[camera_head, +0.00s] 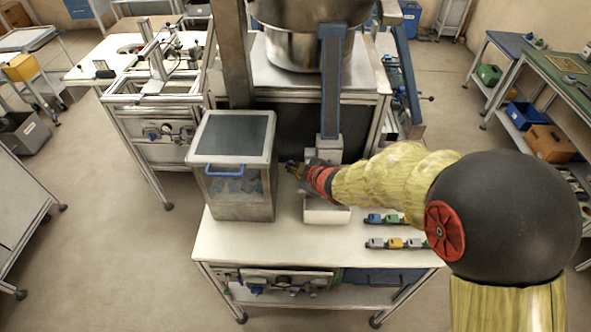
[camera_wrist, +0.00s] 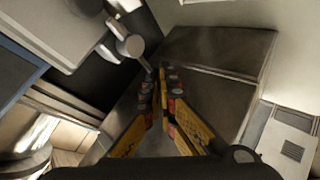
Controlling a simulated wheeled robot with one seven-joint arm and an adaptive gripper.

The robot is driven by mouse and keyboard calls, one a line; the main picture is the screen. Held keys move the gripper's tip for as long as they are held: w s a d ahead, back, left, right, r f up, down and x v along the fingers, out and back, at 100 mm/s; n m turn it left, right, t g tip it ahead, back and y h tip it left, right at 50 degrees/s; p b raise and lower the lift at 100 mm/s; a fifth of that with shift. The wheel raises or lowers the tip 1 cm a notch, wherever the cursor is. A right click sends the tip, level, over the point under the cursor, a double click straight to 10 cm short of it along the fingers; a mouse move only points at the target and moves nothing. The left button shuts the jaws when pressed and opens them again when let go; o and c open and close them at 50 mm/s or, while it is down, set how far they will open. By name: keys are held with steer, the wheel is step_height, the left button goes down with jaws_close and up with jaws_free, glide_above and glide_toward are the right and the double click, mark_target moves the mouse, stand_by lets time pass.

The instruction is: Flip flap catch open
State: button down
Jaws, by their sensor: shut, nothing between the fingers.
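My gripper (camera_head: 290,168) is shut and empty, beside the right side of a box with a dark lid panel (camera_head: 233,135) and a blue handle (camera_head: 225,170). In the wrist view the closed fingertips (camera_wrist: 161,76) are close to the lower end of a grey lever with a round knob (camera_wrist: 131,46). This lever may be the flap catch; I cannot tell whether it touches the fingers. Brown metal panels (camera_wrist: 219,55) lie behind and right of the fingers. I cannot make out the catch in the head view.
The box stands on a white table (camera_head: 300,250). A grey post mechanism (camera_head: 329,150) with a white block (camera_head: 326,213) stands close right of my gripper. Small coloured parts (camera_head: 397,243) sit in rows at the table's right. A steel pot (camera_head: 308,48) is behind. The table front is clear.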

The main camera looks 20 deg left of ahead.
steer(key=shift+a+f+n+h+b, duration=0.1)
steer(key=shift+f+n+h+b, duration=0.35)
steer(key=shift+b, duration=1.05)
steer(key=f+h+b, duration=0.1)
steer(key=h+b, duration=0.1)
steer(key=b, duration=0.3)
steer(key=f+n+h+b, duration=0.1)
steer(key=b, duration=0.4)
steer(key=n+t+h+b, duration=0.1)
steer(key=h+b, duration=0.1)
steer(key=b, duration=0.3)
steer(key=shift+d+f+n+h, duration=0.2)
steer(key=shift+f+n+h, duration=0.05)
steer(key=shift+f+h, duration=0.15)
steer(key=shift+r+p, duration=0.5)
steer(key=shift+r, duration=0.3)
steer(key=v, duration=1.2)
